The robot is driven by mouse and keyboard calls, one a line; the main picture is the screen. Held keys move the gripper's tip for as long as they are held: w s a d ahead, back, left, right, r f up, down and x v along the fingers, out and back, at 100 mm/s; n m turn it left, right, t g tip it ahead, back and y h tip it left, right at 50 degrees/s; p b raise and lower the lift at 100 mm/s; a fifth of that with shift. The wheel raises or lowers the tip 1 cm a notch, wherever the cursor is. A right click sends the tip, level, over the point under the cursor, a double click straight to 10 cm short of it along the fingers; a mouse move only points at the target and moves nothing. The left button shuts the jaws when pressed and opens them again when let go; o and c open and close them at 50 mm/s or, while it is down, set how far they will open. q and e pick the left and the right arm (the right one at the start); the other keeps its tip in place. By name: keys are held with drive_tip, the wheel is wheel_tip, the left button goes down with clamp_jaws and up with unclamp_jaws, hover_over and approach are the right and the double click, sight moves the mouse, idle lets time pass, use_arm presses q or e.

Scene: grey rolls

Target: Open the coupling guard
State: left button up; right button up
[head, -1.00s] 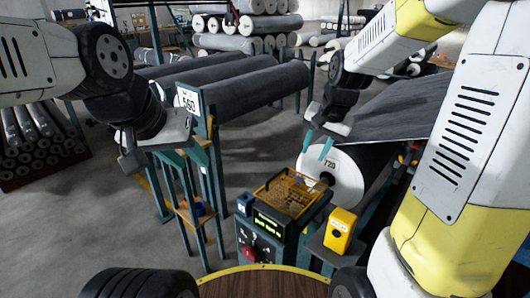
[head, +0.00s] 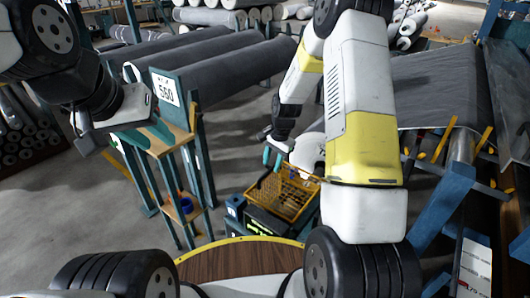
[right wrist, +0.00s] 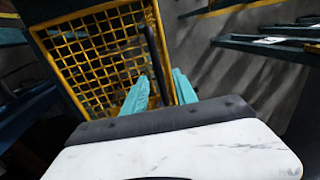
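The coupling guard (head: 290,197) is a yellow mesh cover on the dark machine box in front of me. In the right wrist view the guard's mesh (right wrist: 95,55) fills the upper left, with a black bar-like handle (right wrist: 153,60) at its right side. My right gripper (head: 272,157) is at the guard's far left edge in the head view. Its teal fingers (right wrist: 158,92) stand apart, with the handle's lower end appearing between them; I cannot tell whether they touch it. My left gripper (head: 157,134) is away to the left, near the 560 sign, its finger gap unclear.
A teal stand (head: 183,170) with a shelf holding a blue roll (head: 186,205) is at left. Long grey rolls (head: 205,70) lie behind. My right arm hides much of the 720 roll's area.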

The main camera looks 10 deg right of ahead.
drive_tip(key=shift+w+a+f, duration=0.1)
drive_tip(key=shift+f, duration=0.85)
clamp_jaws()
idle(0.7)
